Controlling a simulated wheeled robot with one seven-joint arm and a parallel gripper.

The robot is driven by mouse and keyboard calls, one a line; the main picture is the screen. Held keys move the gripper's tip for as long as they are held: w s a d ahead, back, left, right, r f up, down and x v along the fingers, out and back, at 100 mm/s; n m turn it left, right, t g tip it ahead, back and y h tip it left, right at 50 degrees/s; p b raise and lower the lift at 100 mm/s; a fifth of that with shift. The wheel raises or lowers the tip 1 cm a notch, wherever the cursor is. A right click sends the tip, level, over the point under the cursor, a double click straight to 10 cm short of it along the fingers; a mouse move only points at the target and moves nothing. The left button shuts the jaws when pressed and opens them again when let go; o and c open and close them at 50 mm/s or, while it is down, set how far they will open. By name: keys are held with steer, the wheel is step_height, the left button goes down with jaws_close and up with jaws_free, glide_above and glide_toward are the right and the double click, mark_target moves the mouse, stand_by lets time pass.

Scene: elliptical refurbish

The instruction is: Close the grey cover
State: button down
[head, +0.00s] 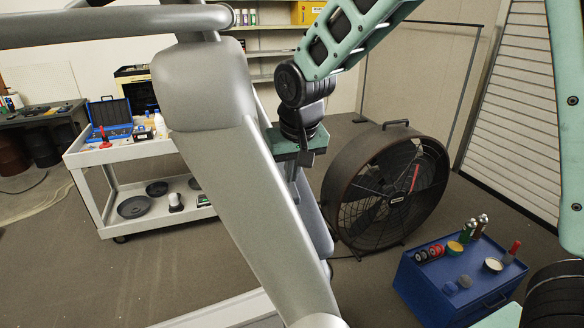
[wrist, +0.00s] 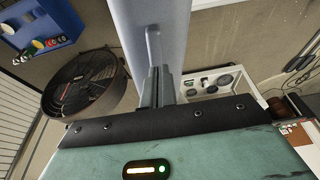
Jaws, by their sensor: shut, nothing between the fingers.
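A large grey elliptical machine frame (head: 250,200) stands close in front, with a rounded grey housing (head: 205,85) at its upper part. I cannot tell for certain which grey part is the cover. A blue-grey panel (head: 312,215) shows behind the frame. A smooth grey panel (wrist: 128,28) fills the top middle of the wrist view. My gripper (wrist: 153,32) is shut and empty, its fingers in front of that panel; contact cannot be told. In the head view my arm reaches down behind the frame, and the fingers are mostly hidden by it.
A round black floor fan (head: 388,190) stands right of my gripper. A blue cabinet (head: 415,285) with cans and small items is at the lower right. A white cart (head: 85,160) with a blue toolbox (head: 108,118) is at the left. Open floor (head: 90,285) shows at the lower left.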

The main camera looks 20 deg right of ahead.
mark_target(294, 191)
steer(key=shift+f, duration=0.6)
step_height(294, 191, down, 4)
steer(key=b, duration=0.3)
steer(key=shift+f, duration=0.25)
steer(key=shift+s, duration=0.15)
steer(key=shift+f, duration=0.1)
step_height(294, 191, up, 5)
steer(key=p, duration=0.4)
steer(key=shift+r+b, duration=0.4)
steer(key=shift+b, duration=0.4)
steer(key=b+v, duration=0.2)
steer(key=v, duration=0.7)
steer(key=shift+b, duration=0.35)
